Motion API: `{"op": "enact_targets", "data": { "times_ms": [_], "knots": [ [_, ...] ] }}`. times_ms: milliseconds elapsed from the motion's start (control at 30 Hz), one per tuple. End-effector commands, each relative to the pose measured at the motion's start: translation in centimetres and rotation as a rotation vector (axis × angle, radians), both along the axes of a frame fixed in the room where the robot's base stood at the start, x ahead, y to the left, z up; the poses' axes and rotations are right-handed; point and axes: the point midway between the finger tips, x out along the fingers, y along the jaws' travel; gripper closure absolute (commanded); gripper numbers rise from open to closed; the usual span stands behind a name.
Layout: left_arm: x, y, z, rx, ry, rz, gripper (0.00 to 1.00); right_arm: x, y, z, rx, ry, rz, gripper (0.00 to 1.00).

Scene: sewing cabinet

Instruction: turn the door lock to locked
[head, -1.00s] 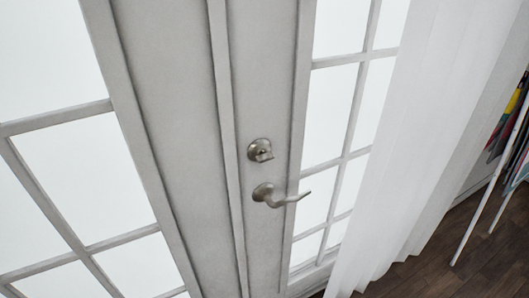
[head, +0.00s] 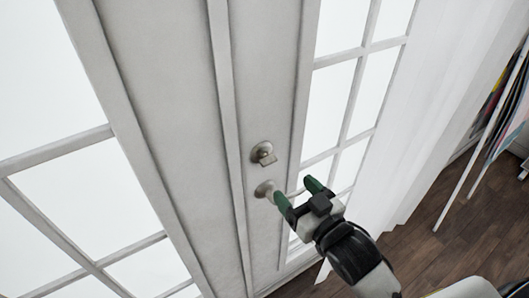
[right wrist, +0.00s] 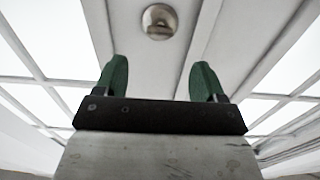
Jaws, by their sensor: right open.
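My left gripper is not in view.
The door (head: 183,120) has glass panes on both sides of its solid middle. A white curtain (head: 425,110) hangs to the right. Colourful fabrics on a rack (head: 497,95) stand at the far right, over a dark wood floor (head: 425,250).

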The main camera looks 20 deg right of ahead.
Motion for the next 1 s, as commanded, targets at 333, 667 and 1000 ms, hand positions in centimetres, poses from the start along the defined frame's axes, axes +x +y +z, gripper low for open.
{"op": "enact_targets", "data": {
  "times_ms": [333,667,1000],
  "knots": [
    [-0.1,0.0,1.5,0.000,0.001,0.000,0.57,4.6,1.3,0.6,0.002,-0.007,0.001,0.30],
    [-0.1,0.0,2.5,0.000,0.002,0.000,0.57,9.5,2.7,0.4,0.001,-0.005,0.001,0.30],
    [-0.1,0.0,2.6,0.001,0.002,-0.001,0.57,10.2,3.0,0.2,0.001,-0.004,0.001,0.30]
  ]
}}
